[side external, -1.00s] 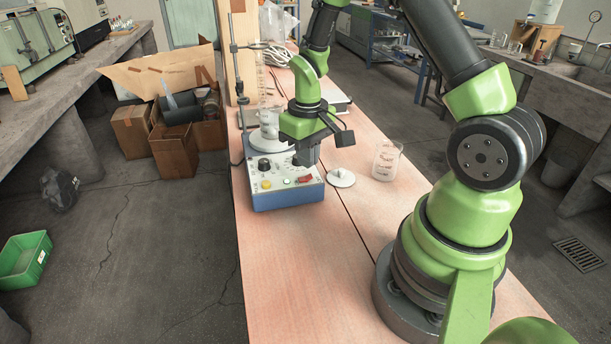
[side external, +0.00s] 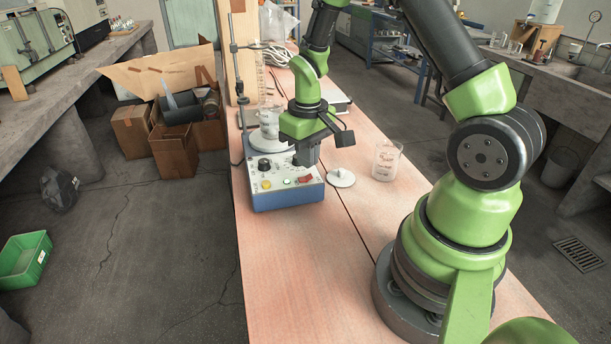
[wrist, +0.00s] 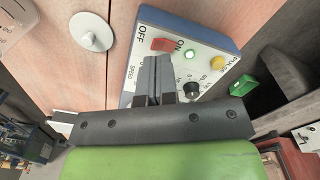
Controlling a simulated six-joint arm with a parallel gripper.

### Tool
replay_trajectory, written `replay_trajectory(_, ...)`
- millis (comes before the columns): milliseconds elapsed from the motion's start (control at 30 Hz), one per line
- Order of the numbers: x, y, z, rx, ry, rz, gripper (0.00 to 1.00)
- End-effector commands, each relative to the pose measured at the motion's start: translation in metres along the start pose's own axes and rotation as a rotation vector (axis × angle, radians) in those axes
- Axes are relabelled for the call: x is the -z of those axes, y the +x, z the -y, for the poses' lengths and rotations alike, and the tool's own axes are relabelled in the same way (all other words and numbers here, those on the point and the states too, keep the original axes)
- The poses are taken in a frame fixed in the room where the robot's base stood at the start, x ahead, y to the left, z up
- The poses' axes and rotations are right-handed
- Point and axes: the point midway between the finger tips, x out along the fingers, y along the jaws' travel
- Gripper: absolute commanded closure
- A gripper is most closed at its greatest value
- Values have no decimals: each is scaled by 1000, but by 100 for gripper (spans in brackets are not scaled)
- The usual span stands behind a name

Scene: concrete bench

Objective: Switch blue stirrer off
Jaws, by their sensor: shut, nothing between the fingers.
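The blue stirrer (side external: 287,198) stands on the bench, its pale sloped panel facing the front. The panel has a red rocker switch (wrist: 162,45) between OFF and ON marks, a green lamp (wrist: 190,55) that looks lit, a yellow button (wrist: 217,62) and a black dial (wrist: 191,88). The red switch also shows in the side view (side external: 305,179). My gripper (wrist: 155,60) is shut and empty, its fingertips over the panel close to the red switch; I cannot tell whether they touch it. In the side view my gripper (side external: 306,160) points down above the panel and hides part of the stirrer.
A glass vessel (side external: 268,122) stands at the stirrer's back, with a metal stand rod (side external: 238,85) behind. A white knobbed disc (side external: 341,179) and a glass beaker (side external: 386,161) stand to the right. The bench front is clear.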

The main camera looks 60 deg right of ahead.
Motion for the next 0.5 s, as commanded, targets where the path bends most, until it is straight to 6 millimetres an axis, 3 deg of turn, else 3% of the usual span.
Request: replay_trajectory(500,0,8,0,0,0,1,100)
